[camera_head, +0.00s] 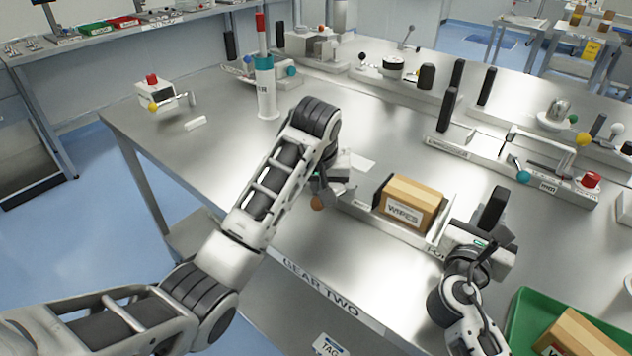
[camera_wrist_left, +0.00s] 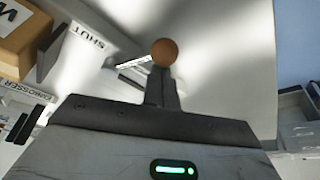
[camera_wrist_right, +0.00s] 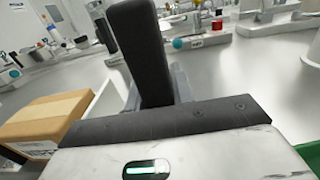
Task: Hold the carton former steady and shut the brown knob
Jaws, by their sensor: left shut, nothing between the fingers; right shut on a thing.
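The low machine bed (camera_head: 438,232) carrying a brown WIPES carton (camera_head: 410,203) lies at the table's front edge; I take it as the carton former. The brown ball knob (camera_head: 317,203) is at its left end, below my left gripper (camera_head: 322,188). In the left wrist view the knob (camera_wrist_left: 165,52) shows just beyond the shut, empty fingertips (camera_wrist_left: 163,88); I cannot tell whether they touch. A SHUT label (camera_wrist_left: 88,37) is beside the knob's metal lever (camera_wrist_left: 134,66). My right gripper (camera_head: 484,230) is shut on a black upright handle (camera_wrist_right: 138,45) at the bed's right end.
A green tray (camera_head: 518,318) with a carton is at the lower right. Other machines with a teal knob (camera_head: 523,176), a red button (camera_head: 591,180) and black posts stand behind. A white-and-teal bottle (camera_head: 266,88) stands at the back left. The table's left part is mostly clear.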

